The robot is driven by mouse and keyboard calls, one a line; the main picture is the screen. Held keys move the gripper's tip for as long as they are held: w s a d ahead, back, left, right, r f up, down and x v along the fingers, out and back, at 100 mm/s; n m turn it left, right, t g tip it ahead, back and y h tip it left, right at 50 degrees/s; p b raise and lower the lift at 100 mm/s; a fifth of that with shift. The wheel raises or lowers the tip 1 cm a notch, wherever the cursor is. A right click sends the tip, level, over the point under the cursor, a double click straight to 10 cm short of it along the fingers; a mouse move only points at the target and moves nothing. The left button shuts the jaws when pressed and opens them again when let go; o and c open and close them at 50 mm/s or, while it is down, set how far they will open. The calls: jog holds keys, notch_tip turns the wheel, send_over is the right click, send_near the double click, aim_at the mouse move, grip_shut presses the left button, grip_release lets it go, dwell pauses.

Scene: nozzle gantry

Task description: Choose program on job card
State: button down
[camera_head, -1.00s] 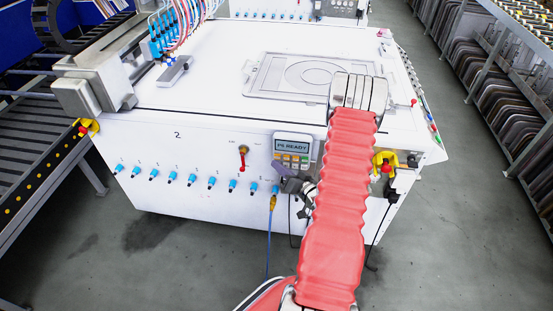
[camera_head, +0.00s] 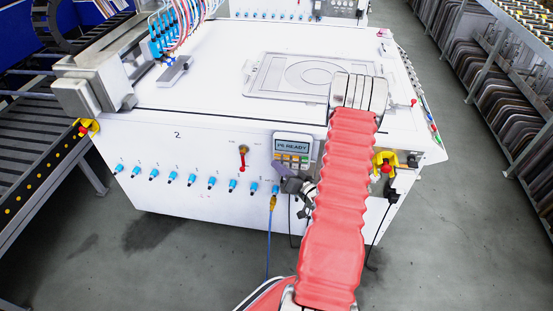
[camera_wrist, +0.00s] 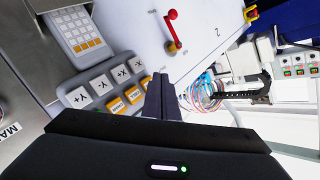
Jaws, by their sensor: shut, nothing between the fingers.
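The control panel (camera_head: 292,150) is on the front face of the white machine. Its small display (camera_head: 292,145) seems to read "P6 READY", with rows of grey and orange keys below. My gripper (camera_head: 283,170) is in front of the panel's lower left edge, partly covering it. In the wrist view my gripper (camera_wrist: 163,92) has its dark fingers together and empty. Beside them is a keypad (camera_wrist: 112,88) with white keys marked with X and Y signs and orange keys; I cannot tell whether the fingertips touch it. I cannot make out a job card.
A red lever (camera_head: 243,155) sticks out left of the panel and also shows in the wrist view (camera_wrist: 173,30). Several blue fittings (camera_head: 191,180) line the machine's front, and a blue cable (camera_head: 269,240) hangs below. A yellow-and-red emergency stop (camera_head: 386,165) is right of my arm.

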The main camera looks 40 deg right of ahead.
jog(key=shift+w+d, duration=0.15)
jog(key=shift+w+d, duration=0.15)
jog(key=shift+d, duration=0.05)
jog(key=shift+w+d, duration=0.3)
jog(key=shift+d, duration=0.15)
dwell(1.5)
jog(key=shift+a, duration=0.1)
jog(key=shift+s+a+r, duration=0.1)
jog(key=shift+s+a, duration=0.5)
jog(key=shift+a, duration=0.1)
jog(key=s+a, duration=0.1)
jog(key=a, duration=0.1)
jog(key=s+a, duration=0.2)
dwell(0.7)
dwell(0.5)
